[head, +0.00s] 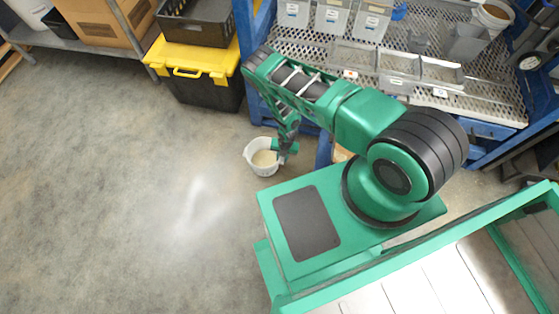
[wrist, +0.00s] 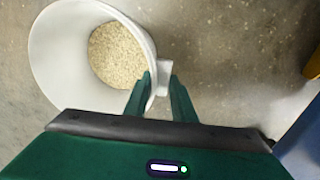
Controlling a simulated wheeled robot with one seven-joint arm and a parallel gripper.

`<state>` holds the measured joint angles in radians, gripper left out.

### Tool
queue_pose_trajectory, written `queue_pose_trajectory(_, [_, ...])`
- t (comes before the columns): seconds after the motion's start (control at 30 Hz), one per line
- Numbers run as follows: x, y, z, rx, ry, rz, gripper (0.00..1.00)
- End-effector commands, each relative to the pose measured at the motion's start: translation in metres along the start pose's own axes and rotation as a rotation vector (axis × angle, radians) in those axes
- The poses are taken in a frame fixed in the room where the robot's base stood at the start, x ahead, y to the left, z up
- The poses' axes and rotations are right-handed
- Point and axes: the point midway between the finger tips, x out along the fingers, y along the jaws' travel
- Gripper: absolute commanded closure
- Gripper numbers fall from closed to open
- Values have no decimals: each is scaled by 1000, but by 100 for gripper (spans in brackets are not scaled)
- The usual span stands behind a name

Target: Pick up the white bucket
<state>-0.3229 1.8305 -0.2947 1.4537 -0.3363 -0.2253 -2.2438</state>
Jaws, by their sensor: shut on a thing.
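The white bucket (head: 262,157) is beside the end of my green arm in the head view, left of my base. It holds pale grainy material. In the wrist view the bucket (wrist: 70,50) fills the upper left, and I look into its open top. My gripper (wrist: 163,82) is shut on the bucket's right side, with one finger inside the wall and the other outside, near a small white tab. In the head view my gripper (head: 284,152) is at the bucket's right edge. I cannot tell whether the bucket touches the floor.
A black bin with a yellow lid (head: 200,75) stands behind the bucket. A blue-framed metal bench (head: 480,85) with grey bins is at the back right. A shelf with cardboard boxes (head: 100,20) is at the back left. The concrete floor (head: 110,200) at the left is clear.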

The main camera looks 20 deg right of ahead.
Motion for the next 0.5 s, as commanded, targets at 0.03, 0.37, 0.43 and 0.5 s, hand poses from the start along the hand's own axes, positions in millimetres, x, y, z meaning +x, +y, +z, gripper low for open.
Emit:
queue_pose_trajectory(0.03, [-12, 3, 1, -1, -2, 1, 100])
queue_pose_trajectory(0.37, [-53, -2, -67, -1, 1, -1, 100])
queue_pose_trajectory(0.43, [-60, -2, -80, -2, 1, 0, 100])
queue_pose_trajectory(0.5, [-67, -3, -90, -1, 1, 0, 100])
